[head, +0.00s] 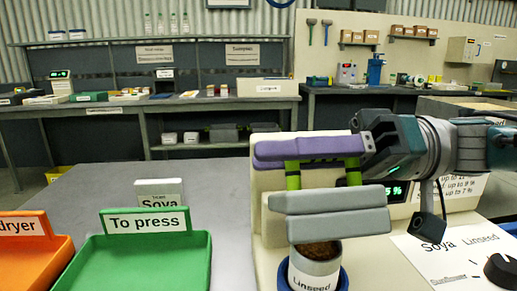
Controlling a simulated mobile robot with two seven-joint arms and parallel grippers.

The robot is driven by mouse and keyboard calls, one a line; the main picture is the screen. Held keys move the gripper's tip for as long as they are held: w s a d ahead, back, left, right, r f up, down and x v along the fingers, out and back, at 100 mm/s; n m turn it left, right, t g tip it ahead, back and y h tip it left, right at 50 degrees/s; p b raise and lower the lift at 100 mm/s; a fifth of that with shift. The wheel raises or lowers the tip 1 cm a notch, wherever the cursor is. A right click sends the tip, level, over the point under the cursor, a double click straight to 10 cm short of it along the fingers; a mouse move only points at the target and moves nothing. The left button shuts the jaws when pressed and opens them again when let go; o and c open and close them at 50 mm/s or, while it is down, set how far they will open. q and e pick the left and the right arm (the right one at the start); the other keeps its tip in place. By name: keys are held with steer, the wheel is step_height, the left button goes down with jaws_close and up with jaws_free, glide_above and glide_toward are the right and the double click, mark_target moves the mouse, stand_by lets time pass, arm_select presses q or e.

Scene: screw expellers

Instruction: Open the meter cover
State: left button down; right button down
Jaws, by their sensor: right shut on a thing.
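The meter (262,232) is a cream box in the front right, with a green-lit display (396,191) partly hidden behind my right arm. Its cover appears as grey slabs (330,210) above the cup, joined by green-and-black posts to a purple bar (305,147). My right gripper (367,146) comes in from the right and is shut at the purple bar's right end; the exact contact is hard to make out. Below the grey slabs, a cup labelled Linseed (314,272) holds brown material in a blue holder. My left gripper is not in view.
A green tray marked To press (145,262) and an orange dryer tray (30,250) lie left of the meter. A Soya card (158,192) stands behind the green tray. The grey tabletop (225,195) left of the meter is clear.

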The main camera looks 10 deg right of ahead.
steer(key=shift+w+r+m, duration=0.2)
steer(key=shift+r+m, duration=0.05)
steer(key=shift+m, duration=0.05)
